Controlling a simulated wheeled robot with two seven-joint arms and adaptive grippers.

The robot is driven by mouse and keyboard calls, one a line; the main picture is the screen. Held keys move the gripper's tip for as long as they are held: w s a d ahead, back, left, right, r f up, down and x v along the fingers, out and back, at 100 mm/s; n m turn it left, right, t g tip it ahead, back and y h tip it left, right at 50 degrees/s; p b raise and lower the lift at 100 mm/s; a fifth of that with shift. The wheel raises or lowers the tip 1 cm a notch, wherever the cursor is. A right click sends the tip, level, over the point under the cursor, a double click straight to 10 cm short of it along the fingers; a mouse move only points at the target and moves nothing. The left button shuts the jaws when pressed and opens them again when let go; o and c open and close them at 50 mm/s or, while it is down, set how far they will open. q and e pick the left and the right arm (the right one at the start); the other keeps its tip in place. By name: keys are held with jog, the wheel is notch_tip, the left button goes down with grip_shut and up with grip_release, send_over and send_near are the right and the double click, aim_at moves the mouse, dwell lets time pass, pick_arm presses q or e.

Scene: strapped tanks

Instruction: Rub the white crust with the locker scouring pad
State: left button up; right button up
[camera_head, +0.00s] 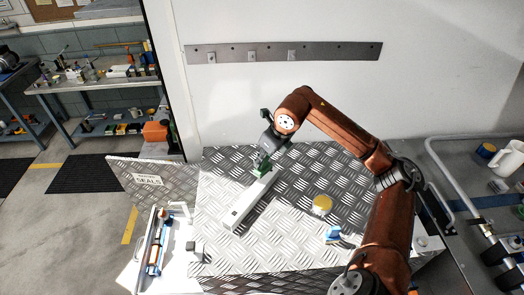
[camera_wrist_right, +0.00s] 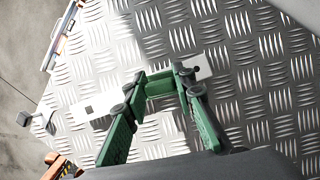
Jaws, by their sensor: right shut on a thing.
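My right gripper (camera_head: 263,164) reaches down at the far end of a long white bar (camera_head: 248,203) on the tread-plate top. In the right wrist view its green fingers (camera_wrist_right: 160,80) stand apart with a green piece between their tips, seemingly the scouring pad (camera_wrist_right: 161,86). Its colour nearly matches the fingers, so its outline is unclear. The pad is over the white bar (camera_wrist_right: 98,105); I cannot tell whether it touches. I cannot pick out the white crust for certain against the bar and the bright glare. My left gripper is not in view.
An open locker (camera_head: 158,248) with a raised, labelled lid (camera_head: 147,180) is at the left. A yellow round thing (camera_head: 322,204) and a blue-and-white thing (camera_head: 332,235) stand right of the bar. A white jug (camera_head: 508,158) and piping are at the far right. Bare tread plate (camera_head: 225,165) surrounds the bar.

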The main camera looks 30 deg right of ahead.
jog(key=shift+r+p, duration=0.6)
jog(key=shift+r, duration=0.8)
jog(key=shift+s+f, duration=0.1)
